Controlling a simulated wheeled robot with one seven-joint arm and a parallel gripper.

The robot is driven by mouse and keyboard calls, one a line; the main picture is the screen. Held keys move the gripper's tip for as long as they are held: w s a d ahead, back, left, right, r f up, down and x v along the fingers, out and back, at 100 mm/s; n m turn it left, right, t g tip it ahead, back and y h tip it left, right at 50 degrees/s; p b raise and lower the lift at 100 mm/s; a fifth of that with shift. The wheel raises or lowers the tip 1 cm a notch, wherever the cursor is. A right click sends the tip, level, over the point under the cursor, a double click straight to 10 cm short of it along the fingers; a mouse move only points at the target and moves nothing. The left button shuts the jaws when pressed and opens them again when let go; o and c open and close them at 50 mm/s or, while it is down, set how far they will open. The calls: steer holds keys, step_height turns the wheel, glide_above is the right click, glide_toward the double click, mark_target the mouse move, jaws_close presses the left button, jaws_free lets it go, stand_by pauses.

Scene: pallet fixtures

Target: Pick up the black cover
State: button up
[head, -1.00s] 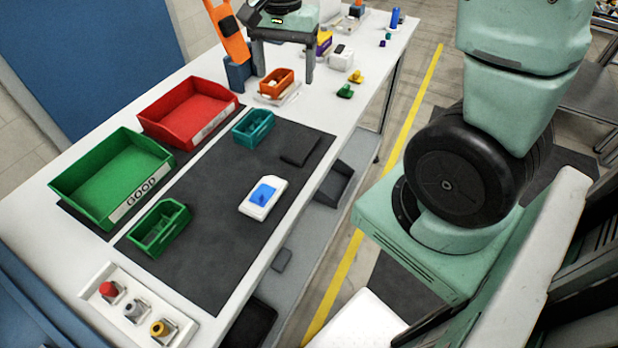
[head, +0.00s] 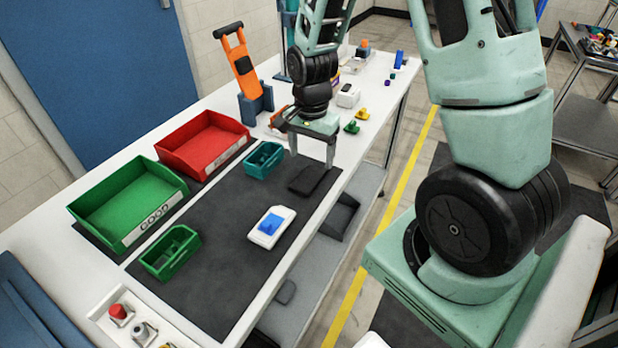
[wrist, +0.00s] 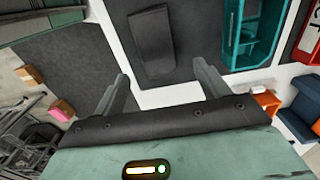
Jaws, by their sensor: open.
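The black cover (head: 315,180) lies flat on the dark mat (head: 215,240), near the mat's back right corner. In the wrist view the cover (wrist: 152,42) is a dark, slightly raised slab just beyond my fingertips. My gripper (head: 311,160) is above the bench at the far end of the cover. It is open, and nothing is between its fingers. In the wrist view my gripper (wrist: 161,76) has its two fingers spread, with white table and a little mat between them. The cover looks apart from both fingers.
A teal bin (head: 264,160) sits just left of the cover. A white and blue device (head: 270,228) and a green bin (head: 170,252) are on the mat. Red (head: 205,145) and large green (head: 128,205) trays stand left. An orange tool (head: 238,62) stands behind.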

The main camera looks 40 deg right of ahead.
mark_target(312, 173)
steer(key=shift+s+f+p, duration=0.1)
steer(key=shift+f+p, duration=0.55)
steer(key=shift+f, duration=2)
steer(key=c, duration=1.1)
